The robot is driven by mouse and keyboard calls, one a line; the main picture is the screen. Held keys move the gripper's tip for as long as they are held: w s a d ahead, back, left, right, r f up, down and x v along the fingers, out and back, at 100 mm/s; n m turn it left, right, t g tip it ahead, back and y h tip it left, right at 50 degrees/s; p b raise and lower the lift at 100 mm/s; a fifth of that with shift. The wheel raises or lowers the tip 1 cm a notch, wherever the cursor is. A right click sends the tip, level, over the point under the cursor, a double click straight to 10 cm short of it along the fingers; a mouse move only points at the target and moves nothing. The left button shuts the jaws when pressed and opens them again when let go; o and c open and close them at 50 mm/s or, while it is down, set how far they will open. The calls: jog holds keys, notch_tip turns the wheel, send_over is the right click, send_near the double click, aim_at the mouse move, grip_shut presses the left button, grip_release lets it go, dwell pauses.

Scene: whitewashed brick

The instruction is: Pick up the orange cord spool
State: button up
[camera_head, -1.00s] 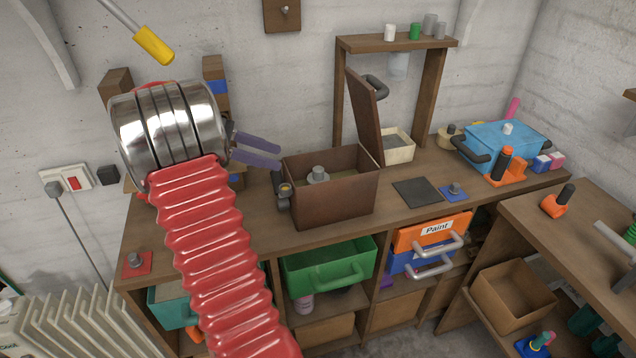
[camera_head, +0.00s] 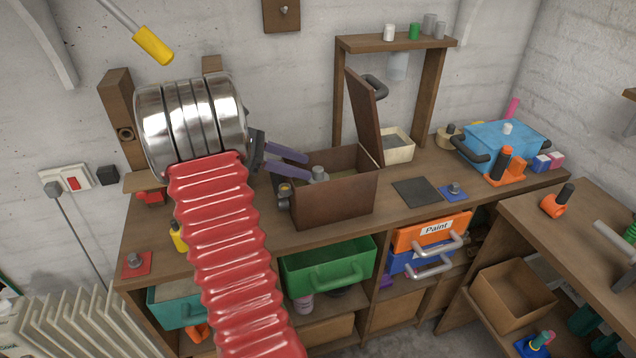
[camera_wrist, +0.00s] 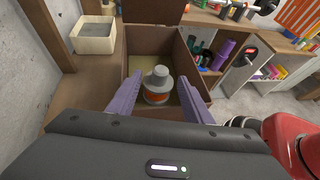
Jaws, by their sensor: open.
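The orange cord spool (camera_wrist: 156,97) stands upright inside the open brown box, with a grey top and an orange band of cord. In the head view only its grey top (camera_head: 319,173) shows above the box rim. The brown wooden box (camera_head: 345,200) sits on the bench with its lid (camera_head: 362,115) raised. My gripper (camera_head: 301,167) is open, its purple fingers reaching over the box's left rim. In the wrist view the fingers of my gripper (camera_wrist: 160,80) lie on either side of the spool in the picture, with nothing held. Whether they touch it is unclear.
A small pale tray (camera_head: 397,148) stands behind the lid, beside a wooden shelf frame (camera_head: 431,100). A dark square pad (camera_head: 416,192) lies right of the box. A blue box (camera_head: 505,145) stands farther right. A green drawer (camera_head: 328,268) is open below.

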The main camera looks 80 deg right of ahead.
aim_at(317, 172)
jog(key=shift+s+d+f, duration=0.1)
jog(key=shift+s+f, duration=0.05)
jog(key=shift+s, duration=0.05)
jog(key=shift+x, duration=2.65)
jog(key=shift+c, duration=0.5)
jog(key=shift+f, duration=0.1)
grip_shut()
